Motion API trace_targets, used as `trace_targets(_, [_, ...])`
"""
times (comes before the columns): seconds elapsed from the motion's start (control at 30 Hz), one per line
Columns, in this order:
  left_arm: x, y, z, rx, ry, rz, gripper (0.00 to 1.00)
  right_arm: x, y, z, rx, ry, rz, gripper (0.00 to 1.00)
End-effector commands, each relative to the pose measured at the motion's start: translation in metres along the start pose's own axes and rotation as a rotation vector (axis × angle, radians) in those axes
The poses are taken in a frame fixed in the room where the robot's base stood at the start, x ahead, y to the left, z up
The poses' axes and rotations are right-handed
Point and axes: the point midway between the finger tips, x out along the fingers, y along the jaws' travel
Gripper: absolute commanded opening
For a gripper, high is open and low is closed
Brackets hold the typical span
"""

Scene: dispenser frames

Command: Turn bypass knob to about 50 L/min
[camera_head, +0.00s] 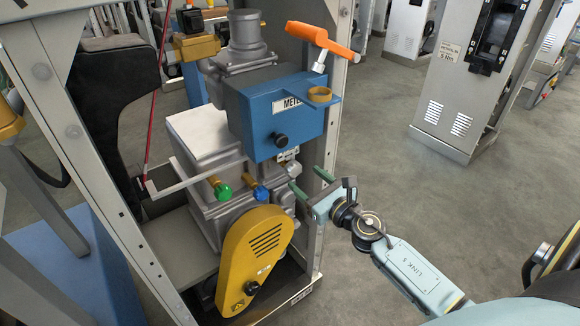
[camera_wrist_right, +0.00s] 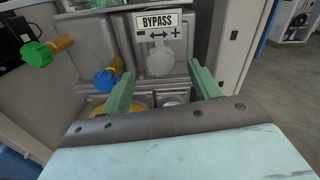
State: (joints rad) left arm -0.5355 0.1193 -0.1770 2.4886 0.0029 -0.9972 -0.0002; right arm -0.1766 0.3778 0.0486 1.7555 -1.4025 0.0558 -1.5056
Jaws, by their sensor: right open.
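A white BYPASS label (camera_wrist_right: 159,23) with minus, a double arrow and plus is on the grey machine housing in the right wrist view. A rounded pale grey knob (camera_wrist_right: 159,63) sits just below it; no flow reading is legible. My right gripper (camera_head: 305,178) is open, its two green fingers pointing at the machine below the blue METER box (camera_head: 285,117). In the wrist view the right gripper (camera_wrist_right: 156,68) has its fingertips left and right of the knob with gaps; contact is not visible. My left gripper is not in view.
A green knob (camera_head: 223,191) and a blue knob (camera_head: 262,194) stick out left of the gripper. A yellow belt cover (camera_head: 255,262) is below. An orange nozzle (camera_head: 322,40) hangs above.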

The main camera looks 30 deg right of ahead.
Motion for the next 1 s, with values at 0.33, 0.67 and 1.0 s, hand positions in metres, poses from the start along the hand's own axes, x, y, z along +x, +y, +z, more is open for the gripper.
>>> trace_targets(0.33, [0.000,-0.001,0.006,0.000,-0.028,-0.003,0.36,0.055,0.000,-0.001,0.002,0.000,0.000,0.62])
trace_targets(0.67, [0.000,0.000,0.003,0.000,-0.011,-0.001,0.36,0.066,0.001,-0.001,0.002,0.001,0.001,0.62])
trace_targets(1.0, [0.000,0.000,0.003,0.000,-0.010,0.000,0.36,0.066,0.001,-0.001,0.002,0.001,0.001,0.36])
